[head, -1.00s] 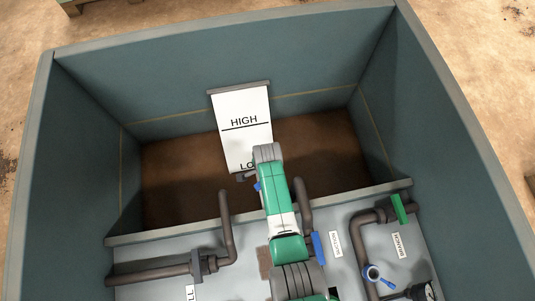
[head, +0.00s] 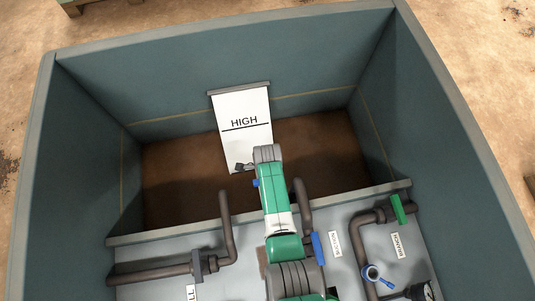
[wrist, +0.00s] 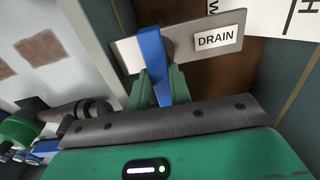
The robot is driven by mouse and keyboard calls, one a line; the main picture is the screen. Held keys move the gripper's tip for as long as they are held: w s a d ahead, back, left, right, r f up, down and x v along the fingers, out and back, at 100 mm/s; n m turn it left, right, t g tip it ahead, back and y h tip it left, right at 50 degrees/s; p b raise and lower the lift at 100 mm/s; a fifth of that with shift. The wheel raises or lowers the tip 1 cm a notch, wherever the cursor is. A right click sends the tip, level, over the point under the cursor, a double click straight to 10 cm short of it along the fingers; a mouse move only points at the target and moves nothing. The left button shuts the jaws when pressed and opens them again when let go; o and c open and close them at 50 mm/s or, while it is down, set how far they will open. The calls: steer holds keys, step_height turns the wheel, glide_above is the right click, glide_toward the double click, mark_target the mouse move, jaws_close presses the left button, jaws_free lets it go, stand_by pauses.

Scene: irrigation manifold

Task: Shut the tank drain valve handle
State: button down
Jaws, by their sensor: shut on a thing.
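The blue drain valve handle (wrist: 151,48) shows in the wrist view, standing across a grey plate (wrist: 182,44) with a white DRAIN label (wrist: 215,38). My gripper (wrist: 160,84) has its two green fingers on either side of the lower part of this handle and is shut on it. In the head view my arm reaches over the tank, and the drain handle is not clearly seen there.
The white level sign (head: 243,120) marked HIGH hangs on the tank's far wall, near my arm's end. Pipes (head: 228,225) rise either side of my arm. A blue handle (head: 318,248) is close on its right, and a green handle (head: 398,208) is further right.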

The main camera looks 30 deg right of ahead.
steer(key=c, duration=1.3)
jaws_free()
steer(key=shift+r, duration=0.15)
step_height(320, 180, up, 8)
steer(key=p, duration=0.4)
steer(key=shift+f, duration=0.2)
step_height(320, 180, up, 3)
steer(key=p, duration=0.3)
